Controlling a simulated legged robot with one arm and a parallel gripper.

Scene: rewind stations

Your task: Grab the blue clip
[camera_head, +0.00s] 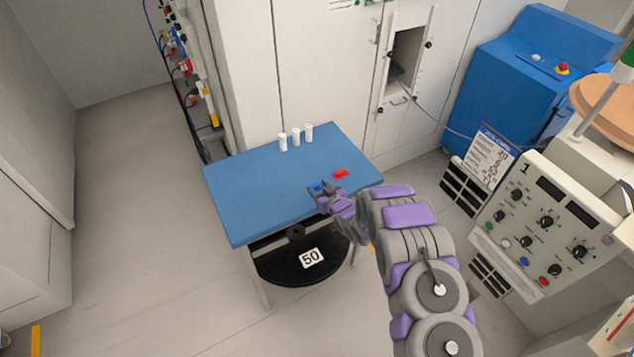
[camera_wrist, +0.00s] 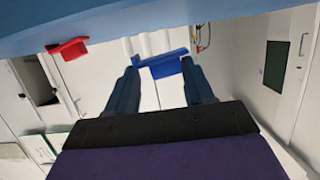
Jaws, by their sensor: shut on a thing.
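The blue clip (camera_head: 318,186) shows as a small blue spot at my gripper's tip, over the right front part of the blue table (camera_head: 255,190). In the wrist view the blue clip (camera_wrist: 163,64) spans between the two fingertips. My gripper (camera_head: 322,191) is shut on it; both fingers show in the wrist view (camera_wrist: 162,77). I cannot tell whether the clip touches the tabletop. A red clip (camera_head: 341,174) lies on the table just beyond and to the right of my gripper; it also shows in the wrist view (camera_wrist: 69,48).
Three white cylinders (camera_head: 296,136) stand at the table's back edge. A black disc marked 50 (camera_head: 290,266) sits under the table. A control panel (camera_head: 545,225) with knobs stands at right, near my arm. A blue machine (camera_head: 525,75) is at back right. Floor at left is clear.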

